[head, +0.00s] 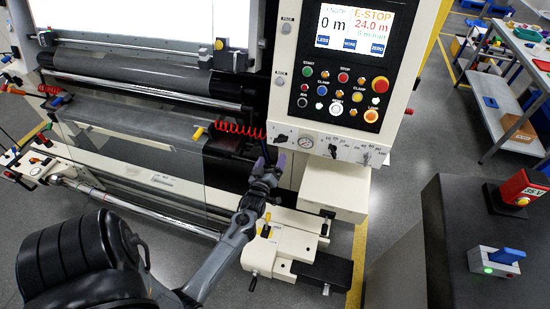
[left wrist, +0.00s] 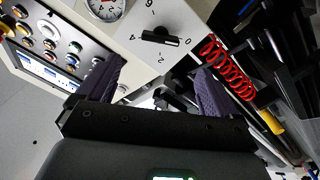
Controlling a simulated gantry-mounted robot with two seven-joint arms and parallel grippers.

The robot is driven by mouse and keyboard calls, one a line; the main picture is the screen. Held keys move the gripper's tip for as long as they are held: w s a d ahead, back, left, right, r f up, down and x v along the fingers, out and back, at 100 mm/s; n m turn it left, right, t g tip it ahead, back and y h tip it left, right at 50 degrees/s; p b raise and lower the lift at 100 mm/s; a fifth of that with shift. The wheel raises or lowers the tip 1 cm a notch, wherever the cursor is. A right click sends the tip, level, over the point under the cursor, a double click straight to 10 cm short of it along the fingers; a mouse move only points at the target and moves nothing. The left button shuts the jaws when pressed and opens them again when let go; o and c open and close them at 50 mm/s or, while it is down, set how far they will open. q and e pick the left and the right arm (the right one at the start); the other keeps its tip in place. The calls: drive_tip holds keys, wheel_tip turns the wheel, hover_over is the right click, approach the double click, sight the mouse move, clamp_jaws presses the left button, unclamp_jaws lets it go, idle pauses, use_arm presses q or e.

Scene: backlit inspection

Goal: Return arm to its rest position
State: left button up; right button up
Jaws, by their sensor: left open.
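My left arm reaches from the lower left of the head view up to the inspection machine. My left gripper (head: 270,163) is in front of the machine, just below and left of the gauge and knob strip (head: 322,143). In the left wrist view the dark padded fingers of my left gripper (left wrist: 152,80) stand wide apart with nothing between them. A black knob (left wrist: 155,37) on a numbered dial shows beyond the fingers, apart from them. My right gripper is in neither view.
The control panel (head: 345,75) with buttons and screen stands above and right of the gripper. A red coiled cable (head: 238,129) hangs left of it. A dark cabinet (head: 455,225) at right carries a red box (head: 522,187) and a blue-handled switch (head: 496,261). Grey floor separates cabinet and machine.

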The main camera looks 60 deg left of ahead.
use_arm(q)
drive_tip(key=shift+f, duration=0.1)
drive_tip(key=s+d+m+g+h, duration=0.15)
drive_tip(key=d+m+h, duration=0.35)
drive_tip(key=d, duration=0.7)
drive_tip(key=s+d+m+h, duration=0.3)
drive_tip(key=d+m+h, duration=0.2)
drive_tip(key=d, duration=0.6)
drive_tip(key=s+d+r+m+g+h, duration=0.2)
drive_tip(key=s+d+m+g, duration=0.4)
drive_tip(key=s+d+g, duration=0.5)
wheel_tip(320, 180, up, 19)
drive_tip(key=s+t+p, duration=0.2)
drive_tip(key=t+p, duration=0.1)
drive_tip(key=p, duration=1.6)
drive_tip(key=shift+s+a+m, duration=0.15)
drive_tip(key=shift+a+m, duration=0.25)
drive_tip(key=shift+a, duration=0.05)
drive_tip(key=shift+r, duration=0.1)
